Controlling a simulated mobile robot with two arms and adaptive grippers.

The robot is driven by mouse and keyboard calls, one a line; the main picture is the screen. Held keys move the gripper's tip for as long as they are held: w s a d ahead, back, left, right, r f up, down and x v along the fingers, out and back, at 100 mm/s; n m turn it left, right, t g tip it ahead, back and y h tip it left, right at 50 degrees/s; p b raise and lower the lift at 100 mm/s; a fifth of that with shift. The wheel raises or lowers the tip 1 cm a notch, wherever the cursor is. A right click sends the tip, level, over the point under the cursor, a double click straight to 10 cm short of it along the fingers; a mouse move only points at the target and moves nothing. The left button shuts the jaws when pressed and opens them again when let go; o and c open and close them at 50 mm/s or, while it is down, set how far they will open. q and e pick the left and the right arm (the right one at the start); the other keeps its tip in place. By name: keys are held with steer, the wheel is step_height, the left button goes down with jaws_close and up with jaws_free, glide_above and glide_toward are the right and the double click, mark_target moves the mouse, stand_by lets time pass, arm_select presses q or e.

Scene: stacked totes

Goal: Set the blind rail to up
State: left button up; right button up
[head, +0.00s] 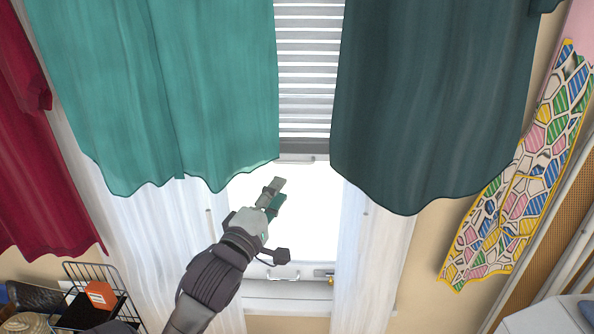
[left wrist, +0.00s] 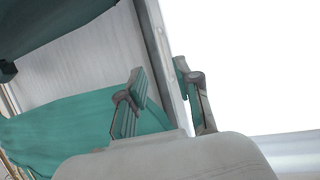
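The blind has pale horizontal slats (head: 307,60) and hangs partly lowered between two teal curtains. Its grey bottom blind rail (head: 304,146) is at about the middle height of the window. A small light handle-like piece (head: 296,159) shows just under the rail. My left gripper (head: 278,192) is in front of the bright pane, below the rail and apart from it in the picture. My right gripper is not in view.
A green curtain (head: 170,90) hangs left of the blind and a darker teal curtain (head: 430,100) right. White sheer curtains (head: 375,240) hang below. A window handle (head: 283,275) is on the lower frame. A wire rack (head: 90,280) stands lower left.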

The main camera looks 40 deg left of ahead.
arm_select(q)
steer(key=b+x, duration=0.6)
steer(key=x, duration=0.4)
steer(key=shift+f, duration=0.2)
steer(key=shift+w+a, duration=0.1)
steer(key=shift+a, duration=0.05)
jaws_close()
